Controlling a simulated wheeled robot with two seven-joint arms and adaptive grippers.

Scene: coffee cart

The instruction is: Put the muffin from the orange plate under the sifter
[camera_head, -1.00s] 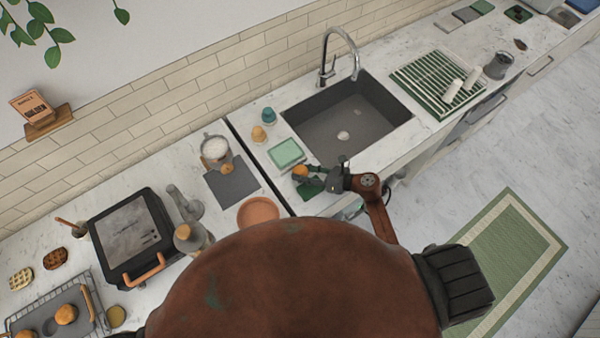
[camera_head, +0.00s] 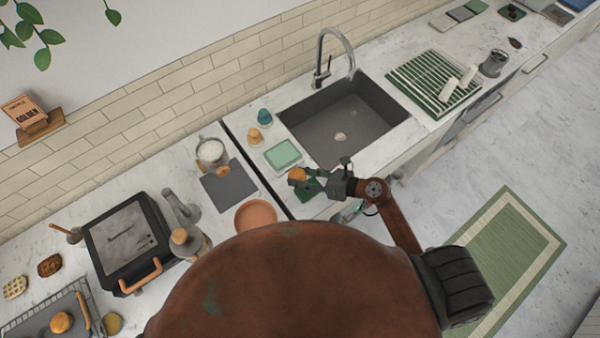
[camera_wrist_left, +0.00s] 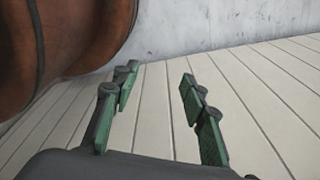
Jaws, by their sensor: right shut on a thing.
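My right gripper (camera_head: 310,181) is shut on a small orange-brown muffin (camera_head: 298,174) over the counter in front of the sink. The orange plate (camera_head: 256,216) lies to the lower left of the muffin, its front edge hidden by my body, and looks empty. The sifter (camera_head: 211,151), a round metal one with white powder, stands at the back over the upper end of a grey mat (camera_head: 230,187). A small orange-brown item shows just below it. In the left wrist view my left gripper (camera_wrist_left: 158,88) is open and empty, facing pale planks.
A dark press (camera_head: 128,240) and grey grinders (camera_head: 181,207) stand left of the plate.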

